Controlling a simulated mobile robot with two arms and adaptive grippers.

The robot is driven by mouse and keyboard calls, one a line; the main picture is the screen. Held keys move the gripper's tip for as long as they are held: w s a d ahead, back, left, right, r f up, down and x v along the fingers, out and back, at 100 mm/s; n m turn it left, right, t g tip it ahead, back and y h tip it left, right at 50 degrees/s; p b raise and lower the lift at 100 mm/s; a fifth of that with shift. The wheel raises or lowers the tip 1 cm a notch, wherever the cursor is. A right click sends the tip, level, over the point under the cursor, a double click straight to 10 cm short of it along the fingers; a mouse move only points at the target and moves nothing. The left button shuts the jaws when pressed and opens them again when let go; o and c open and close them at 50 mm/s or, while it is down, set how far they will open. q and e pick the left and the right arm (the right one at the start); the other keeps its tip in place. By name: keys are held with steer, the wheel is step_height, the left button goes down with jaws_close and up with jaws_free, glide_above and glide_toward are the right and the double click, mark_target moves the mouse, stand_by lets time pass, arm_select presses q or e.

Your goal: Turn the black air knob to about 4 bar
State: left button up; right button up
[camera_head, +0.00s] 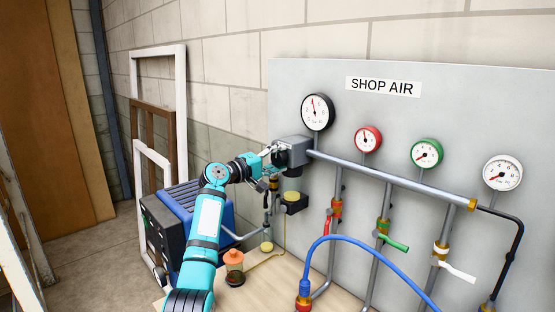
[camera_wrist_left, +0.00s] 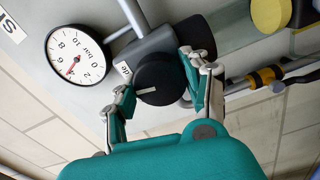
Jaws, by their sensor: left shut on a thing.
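The black air knob (camera_wrist_left: 160,78) shows in the left wrist view on the front of a grey regulator body, with a pale line across its face. In the head view the grey regulator (camera_head: 293,149) sits at the left end of the pipe. My left gripper (camera_wrist_left: 160,88) has one finger on each side of the knob and is shut on it; the gripper (camera_head: 277,154) also shows at the regulator in the head view. The large black-rimmed gauge (camera_head: 317,112) stands above; in the wrist view the gauge (camera_wrist_left: 76,57) has its red needle near the 4.
A red gauge (camera_head: 368,139), a green gauge (camera_head: 426,153) and a white gauge (camera_head: 502,173) stand along the pipe (camera_head: 390,178). A blue hose (camera_head: 375,243) arches below. A blue compressor (camera_head: 190,212) and an orange-topped bottle (camera_head: 234,266) are close to my left arm.

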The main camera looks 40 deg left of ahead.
arm_select(q)
steer(key=o, duration=1.2)
steer(key=shift+a, duration=0.1)
steer(key=shift+s, duration=0.1)
steer(key=s, duration=0.8)
steer(key=s+a, duration=0.1)
steer(key=s, duration=0.3)
steer(key=shift+w, duration=0.1)
